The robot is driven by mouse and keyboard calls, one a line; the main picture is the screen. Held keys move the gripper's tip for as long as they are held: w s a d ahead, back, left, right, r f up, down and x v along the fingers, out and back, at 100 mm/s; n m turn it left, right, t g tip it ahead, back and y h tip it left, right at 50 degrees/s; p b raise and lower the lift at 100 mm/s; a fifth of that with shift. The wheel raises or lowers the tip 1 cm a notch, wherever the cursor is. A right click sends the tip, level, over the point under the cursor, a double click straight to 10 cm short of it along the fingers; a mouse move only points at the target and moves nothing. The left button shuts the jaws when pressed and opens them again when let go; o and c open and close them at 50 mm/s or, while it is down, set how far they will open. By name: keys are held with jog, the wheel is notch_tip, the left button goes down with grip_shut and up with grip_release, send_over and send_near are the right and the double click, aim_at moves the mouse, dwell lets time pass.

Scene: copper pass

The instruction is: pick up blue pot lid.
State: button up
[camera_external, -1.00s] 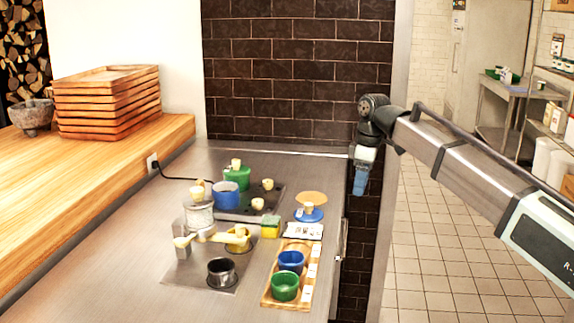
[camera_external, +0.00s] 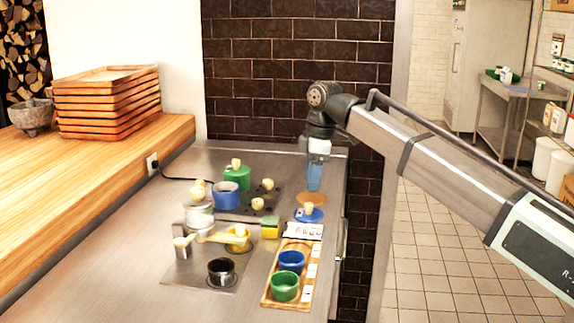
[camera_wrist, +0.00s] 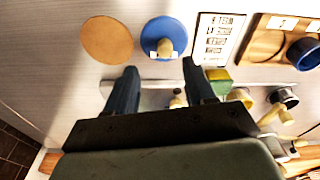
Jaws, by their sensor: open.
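The blue pot lid (camera_external: 309,215) lies flat near the right edge of the steel counter, with a pale knob on top. In the wrist view the blue lid (camera_wrist: 161,37) is at the top middle, beyond the fingertips. My gripper (camera_external: 314,188) points down above the counter, close to the lid and a little behind it in the external view. Its two blue fingers show apart and empty in the wrist view (camera_wrist: 155,72). Nothing hides the lid there.
A round tan disc (camera_wrist: 107,40) lies beside the lid. A printed card (camera_external: 303,231), a sponge (camera_external: 270,227) and a wooden tray (camera_external: 270,297) with blue and green bowls are nearby. A blue pot (camera_external: 226,196) and green pot (camera_external: 237,179) stand farther left.

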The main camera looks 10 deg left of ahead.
aim_at(309, 203)
jog(key=shift+s+a+f, duration=0.1)
jog(key=shift+s+f, duration=0.05)
jog(key=shift+f, duration=0.9)
jog(key=shift+s+a+f, duration=0.1)
jog(key=shift+s+f, duration=0.1)
jog(key=shift+f, duration=0.85)
jog(key=shift+s+a+f, duration=0.1)
jog(key=shift+s+f, duration=0.05)
jog(key=shift+f, duration=0.9)
jog(key=shift+c, duration=0.3)
grip_shut()
